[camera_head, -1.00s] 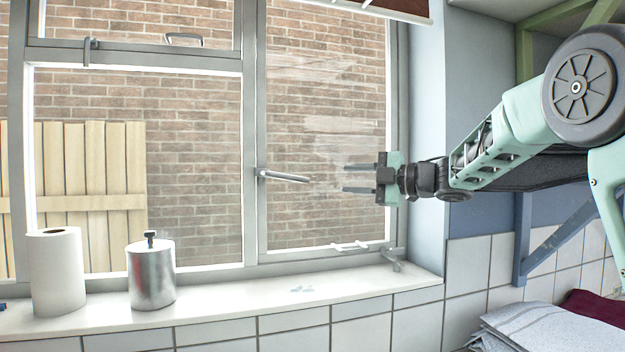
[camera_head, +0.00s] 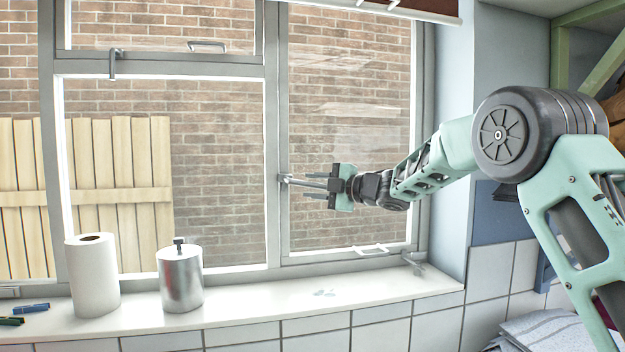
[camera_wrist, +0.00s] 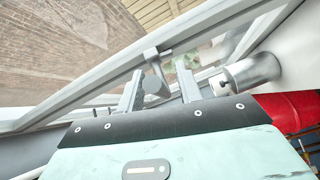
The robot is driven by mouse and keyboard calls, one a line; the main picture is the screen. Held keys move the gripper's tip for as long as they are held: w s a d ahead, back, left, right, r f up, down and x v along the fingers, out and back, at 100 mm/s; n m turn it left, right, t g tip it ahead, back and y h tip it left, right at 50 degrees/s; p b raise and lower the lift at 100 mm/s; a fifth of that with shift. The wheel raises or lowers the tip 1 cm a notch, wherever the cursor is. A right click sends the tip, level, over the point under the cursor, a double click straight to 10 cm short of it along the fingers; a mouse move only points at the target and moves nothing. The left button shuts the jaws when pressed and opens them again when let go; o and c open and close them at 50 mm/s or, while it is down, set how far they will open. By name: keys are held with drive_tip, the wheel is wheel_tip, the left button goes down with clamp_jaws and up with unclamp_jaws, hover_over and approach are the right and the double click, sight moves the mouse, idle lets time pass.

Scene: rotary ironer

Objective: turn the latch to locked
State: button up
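The latch is a grey bar handle (camera_head: 292,181) on the left upright of the right-hand window pane. It points right, roughly level, with a slight droop at its free end. My gripper (camera_head: 305,186) is at the handle from the right, one finger above and one below it. In the wrist view the handle (camera_wrist: 156,74) shows between the two fingers of my gripper (camera_wrist: 160,84), with gaps on both sides. The fingers are open and do not appear to press on it. The handle's free end is partly hidden by my gripper.
A paper roll (camera_head: 93,277) and a metal canister (camera_head: 180,279) stand on the white sill (camera_head: 340,300) to the left. Pens (camera_head: 30,308) lie at the far left. A stay bar (camera_head: 370,250) sits low on the pane. Folded cloth (camera_head: 540,332) lies lower right.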

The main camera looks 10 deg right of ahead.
drive_tip(key=shift+w+a, duration=0.25)
drive_tip(key=shift+w, duration=0.05)
clamp_jaws()
drive_tip(key=shift+f+b, duration=0.15)
drive_tip(key=shift+b, duration=0.15)
